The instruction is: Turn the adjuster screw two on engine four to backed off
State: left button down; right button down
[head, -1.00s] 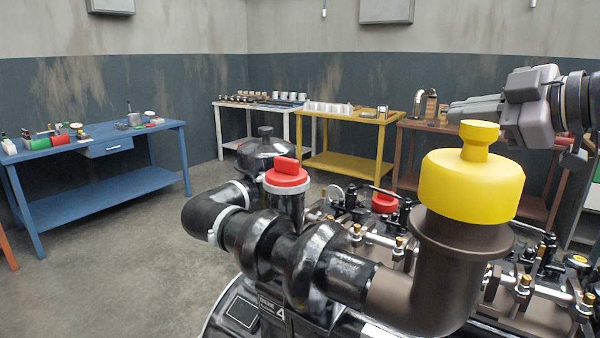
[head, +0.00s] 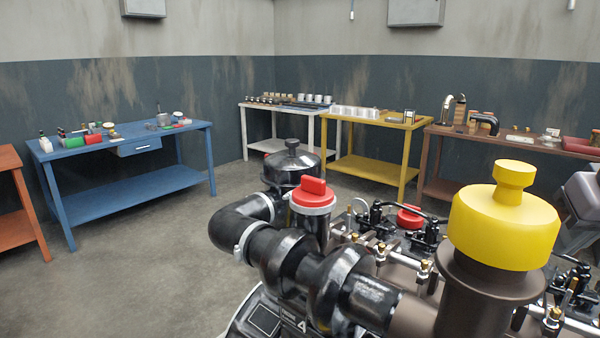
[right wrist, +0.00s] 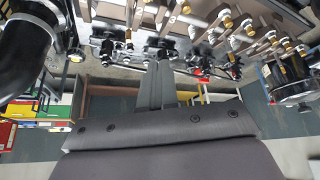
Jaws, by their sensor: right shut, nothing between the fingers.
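Engine four (head: 300,285), marked with a 4, fills the lower right of the head view. Several brass-tipped adjuster screws (head: 424,268) stand along its top; I cannot tell which is number two. More brass-tipped screws (right wrist: 227,22) show at the top of the right wrist view. My right gripper (right wrist: 158,68) is shut and empty, its fingers pointing up the picture toward the engine top, apart from the screws as far as I can tell. In the head view it is mostly cut off at the right edge, beside the yellow cap. My left gripper is not in view.
A yellow cap (head: 505,222) on a brown pipe rises at the engine's near right. A red cap (head: 313,192) and black pipes stand to its left. Blue (head: 125,185), white, yellow (head: 365,165) and brown benches line the walls. Floor at left is clear.

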aim_at(556, 313)
jog(key=shift+s+a+f+g+y, duration=0.15)
jog(key=shift+s+f+g, duration=0.5)
jog(key=shift+f, duration=0.75)
jog(key=shift+s+a+f+g+y, duration=0.1)
jog(key=shift+s+a+f+g, duration=0.2)
jog(key=shift+s+f, duration=0.85)
jog(key=shift+s+a+f+g+y, duration=0.15)
jog(key=shift+s+f+g, duration=0.35)
jog(key=shift+f, duration=1.2)
